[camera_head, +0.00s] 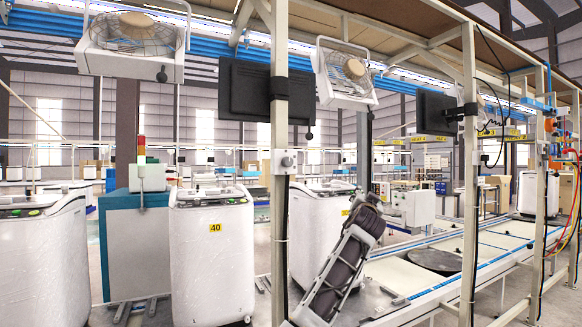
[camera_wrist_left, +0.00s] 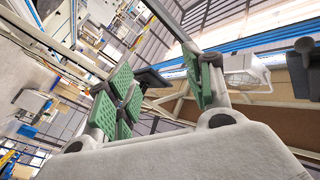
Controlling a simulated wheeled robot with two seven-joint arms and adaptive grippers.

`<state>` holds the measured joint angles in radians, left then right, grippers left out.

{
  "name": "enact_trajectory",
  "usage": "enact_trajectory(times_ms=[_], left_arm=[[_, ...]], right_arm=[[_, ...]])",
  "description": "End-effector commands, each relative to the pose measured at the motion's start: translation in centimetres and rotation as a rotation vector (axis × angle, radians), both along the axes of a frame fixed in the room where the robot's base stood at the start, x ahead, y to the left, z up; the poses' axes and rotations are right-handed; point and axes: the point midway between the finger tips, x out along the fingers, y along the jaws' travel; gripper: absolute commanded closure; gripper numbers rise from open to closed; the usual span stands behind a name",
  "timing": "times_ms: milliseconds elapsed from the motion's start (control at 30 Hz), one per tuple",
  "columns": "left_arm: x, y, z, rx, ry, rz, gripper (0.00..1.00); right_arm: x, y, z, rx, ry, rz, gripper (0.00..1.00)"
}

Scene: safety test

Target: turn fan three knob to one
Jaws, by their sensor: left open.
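Two caged fans show in the head view, one at the upper left (camera_head: 120,35) and one right of centre (camera_head: 345,75). A third fan (camera_head: 490,113) further right is partly hidden by a post and monitor. A small grey box with a round knob (camera_head: 288,161) is on the middle post; its setting is too small to read. I cannot tell which knob is fan three's. My left gripper (camera_wrist_left: 157,68) shows in the left wrist view, open and empty, its green pads apart. A fan (camera_wrist_left: 245,75) is beyond it at upper right, with a clear gap. My right gripper is not seen.
Dark monitors (camera_head: 252,90) and (camera_head: 436,112) hang from the frame. White machines, one numbered 40 (camera_head: 212,258), stand below. A pale-framed, dark brown shape (camera_head: 342,250) leans before the conveyor (camera_head: 425,272); I cannot tell what it is. Upright posts divide the space.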

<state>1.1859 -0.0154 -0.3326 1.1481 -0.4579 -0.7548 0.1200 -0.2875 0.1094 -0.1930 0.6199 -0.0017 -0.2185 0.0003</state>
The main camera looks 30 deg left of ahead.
Motion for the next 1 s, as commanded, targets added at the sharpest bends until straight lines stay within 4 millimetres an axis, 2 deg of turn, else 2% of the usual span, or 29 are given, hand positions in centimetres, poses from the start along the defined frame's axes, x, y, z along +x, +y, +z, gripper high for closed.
enact_trajectory(times_ms=[33, 100, 200, 300, 400, 533, 667, 800, 1000], left_arm=[[-1.4, 0.1, 3.0, -0.001, -0.032, 0.029, 0.48], [-3.2, 0.7, 6.0, -0.009, -0.058, 0.077, 0.48], [-5.9, 1.5, 9.4, -0.031, -0.091, 0.147, 0.48], [-8.4, 2.6, 11.9, -0.061, -0.115, 0.218, 0.48], [-10.9, 3.7, 13.5, -0.103, -0.132, 0.288, 0.48], [-14.0, 5.2, 14.9, -0.168, -0.147, 0.381, 0.48], [-16.7, 6.7, 15.1, -0.247, -0.154, 0.473, 0.48], [-19.3, 8.3, 14.6, -0.342, -0.154, 0.568, 0.48], [-21.7, 9.8, 13.1, -0.462, -0.147, 0.672, 0.48]], right_arm=[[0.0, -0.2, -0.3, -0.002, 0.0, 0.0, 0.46], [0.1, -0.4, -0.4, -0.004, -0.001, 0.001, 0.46], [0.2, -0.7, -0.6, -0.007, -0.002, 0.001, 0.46], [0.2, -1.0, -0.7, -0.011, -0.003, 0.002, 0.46], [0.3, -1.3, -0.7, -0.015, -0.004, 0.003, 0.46], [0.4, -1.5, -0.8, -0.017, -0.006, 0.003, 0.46], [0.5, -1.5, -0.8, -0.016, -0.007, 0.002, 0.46], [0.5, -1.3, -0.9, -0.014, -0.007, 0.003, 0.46], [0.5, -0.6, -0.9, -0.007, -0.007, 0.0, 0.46]])
